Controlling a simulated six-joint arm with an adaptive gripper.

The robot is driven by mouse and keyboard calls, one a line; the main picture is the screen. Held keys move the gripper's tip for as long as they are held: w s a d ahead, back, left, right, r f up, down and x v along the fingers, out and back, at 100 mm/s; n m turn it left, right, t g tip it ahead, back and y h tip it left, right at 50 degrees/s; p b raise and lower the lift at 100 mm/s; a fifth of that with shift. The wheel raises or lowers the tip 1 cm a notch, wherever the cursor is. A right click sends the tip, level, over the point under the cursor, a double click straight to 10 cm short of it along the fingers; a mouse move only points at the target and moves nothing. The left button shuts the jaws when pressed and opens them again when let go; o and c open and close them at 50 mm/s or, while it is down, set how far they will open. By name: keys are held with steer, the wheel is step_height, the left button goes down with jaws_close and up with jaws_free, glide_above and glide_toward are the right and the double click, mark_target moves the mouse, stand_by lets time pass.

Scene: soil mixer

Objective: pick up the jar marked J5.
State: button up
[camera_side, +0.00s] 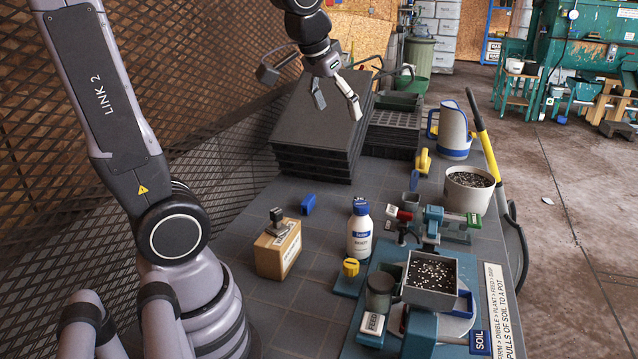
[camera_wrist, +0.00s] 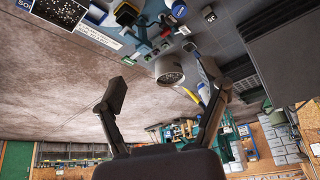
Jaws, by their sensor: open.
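A white jar (camera_side: 359,232) with a blue cap and a blue label stands upright on the grey bench in the side view. A small mark shows on its cap, too small to read surely as J5. A white and blue thing, probably this jar (camera_wrist: 178,9), is at the top edge of the wrist view. My gripper (camera_side: 338,104) is open and empty, high above the bench, over the black tray stack and well behind the jar. Its spread fingers (camera_wrist: 162,78) also show in the wrist view with nothing between them.
Black trays (camera_side: 318,125) are stacked at the back. A cardboard box (camera_side: 278,250) with a grey stamp is left of the jar. A yellow-knobbed block (camera_side: 350,275), a teal machine (camera_side: 435,222) and a soil-filled tray (camera_side: 430,275) crowd its front and right. Bench left of it is partly clear.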

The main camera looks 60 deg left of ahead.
steer(key=w+a+f+n+g+y, duration=0.1)
steer(key=w+a+f+n, duration=0.1)
steer(key=w+a+f, duration=0.4)
steer(key=w+a+f+n, duration=0.2)
steer(key=w+a+f, duration=0.35)
steer(key=w, duration=0.35)
steer(key=shift+w+a+f+n+g+y, duration=0.15)
steer(key=shift+w+a+f+n, duration=0.3)
steer(key=shift+w+a+f, duration=2.85)
steer(key=shift+s+a+f+n+g+y, duration=0.1)
steer(key=shift+s+a+f+n, duration=0.3)
steer(key=shift+a+f, duration=3.45)
steer(key=shift+w+a+f+n+g+y, duration=0.3)
steer(key=shift+w+f, duration=1.15)
steer(key=shift+f, duration=5.25)
steer(key=shift+h, duration=0.25)
steer(key=c, duration=1.2)
steer(key=shift+r, duration=0.1)
steer(key=shift+c, duration=0.2)
